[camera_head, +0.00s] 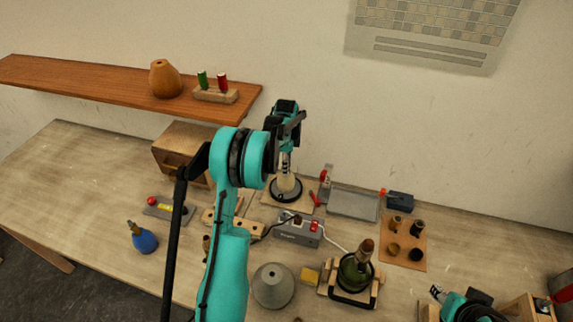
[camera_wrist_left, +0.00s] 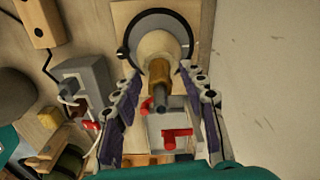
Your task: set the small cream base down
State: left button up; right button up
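The small cream base (camera_head: 285,183) stands upright inside a black ring (camera_head: 287,196) on a pale wooden board (camera_head: 267,200), left of the table's middle. In the left wrist view the cream base (camera_wrist_left: 157,43) shows from above, with a brown and dark neck rising between my fingers. My left gripper (camera_head: 286,146) is over the base, pointing down. Its purple-padded fingers (camera_wrist_left: 162,88) are spread on either side of the neck, with gaps showing. Whether the fingertips touch the cream body is hard to tell. My right gripper (camera_head: 440,293) shows only partly at the bottom right.
A grey box with a red switch (camera_head: 298,230) and cable sits just in front of the base. A grey tray (camera_head: 353,202) lies to its right. A green bottle-like part (camera_head: 355,270) sits in a wooden cradle. A wooden shelf (camera_head: 120,88) juts from the wall at left.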

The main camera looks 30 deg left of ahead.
pick_arm(q)
jog(key=shift+r, duration=0.25)
notch_tip(320, 180, up, 11)
jog(key=shift+r+p, duration=0.2)
jog(key=shift+p, duration=0.3)
jog(key=s+d+r+n+t, duration=0.3)
jog(key=s+d+r+n, duration=0.4)
jog(key=s+d+r, duration=0.5)
jog(key=s+d+f+n+t, duration=0.2)
jog(key=s+d+f+n, duration=0.1)
jog(key=s, duration=0.5)
jog(key=s+d+f+n+t, duration=0.2)
jog(key=s+d+f+n, duration=0.1)
jog(key=s+d, duration=0.3)
jog(key=s+f, duration=0.1)
jog(key=s, duration=0.1)
jog(key=shift+s+n, duration=0.3)
jog(key=shift+s, duration=0.1)
jog(key=shift+d+f, duration=0.1)
